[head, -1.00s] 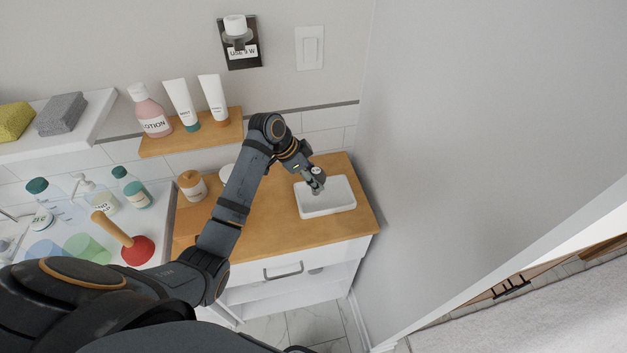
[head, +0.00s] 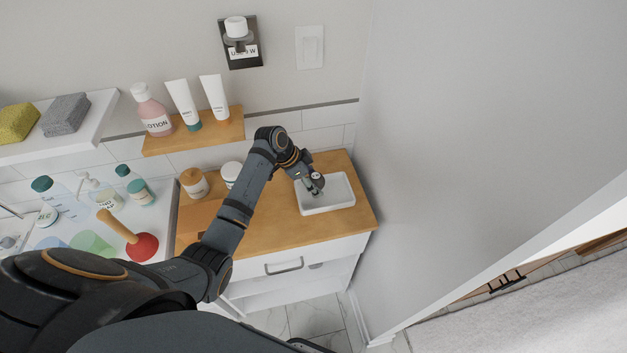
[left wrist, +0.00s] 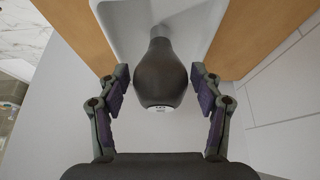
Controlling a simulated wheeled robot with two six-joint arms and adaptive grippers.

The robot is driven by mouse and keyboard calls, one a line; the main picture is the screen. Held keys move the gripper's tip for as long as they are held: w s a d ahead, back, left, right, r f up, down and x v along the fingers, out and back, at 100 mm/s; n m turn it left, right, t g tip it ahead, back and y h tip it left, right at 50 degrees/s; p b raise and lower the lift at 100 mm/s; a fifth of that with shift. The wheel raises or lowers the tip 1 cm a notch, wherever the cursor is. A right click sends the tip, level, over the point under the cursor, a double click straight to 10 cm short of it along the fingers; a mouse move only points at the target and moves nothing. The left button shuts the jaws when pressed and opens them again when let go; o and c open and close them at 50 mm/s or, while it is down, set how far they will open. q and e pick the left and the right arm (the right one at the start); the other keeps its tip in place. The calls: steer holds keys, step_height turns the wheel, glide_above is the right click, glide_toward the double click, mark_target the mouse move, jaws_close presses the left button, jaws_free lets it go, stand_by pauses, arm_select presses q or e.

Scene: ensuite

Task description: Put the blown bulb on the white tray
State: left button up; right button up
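The blown bulb (left wrist: 160,75) is dark grey with a small pale label on its rounded end, and shows in the left wrist view. Its narrow neck points towards the white tray (head: 345,193), which also shows in the left wrist view (left wrist: 195,28). My left gripper (left wrist: 160,84) is open, one finger on each side of the bulb with a narrow gap on both sides. In the head view the left gripper (head: 312,186) is over the left part of the tray. I cannot tell whether the bulb touches the tray floor. My right gripper is not in view.
The tray stands on a wooden counter (head: 275,225) beside a grey wall (head: 480,130). Jars (head: 194,183) stand at the counter's left. A wooden shelf (head: 205,132) holds a lotion bottle and tubes. A red plunger (head: 142,247) is further left. A wall fixture (head: 237,45) hangs above.

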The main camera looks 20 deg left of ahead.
arm_select(q)
steer(key=shift+r, duration=0.15)
steer(key=shift+s+a+r, duration=0.1)
steer(key=shift+a+r, duration=0.1)
steer(key=shift+r, duration=0.1)
steer(key=b+v, duration=0.2)
steer(key=v, duration=0.9)
steer(key=shift+s+r, duration=0.1)
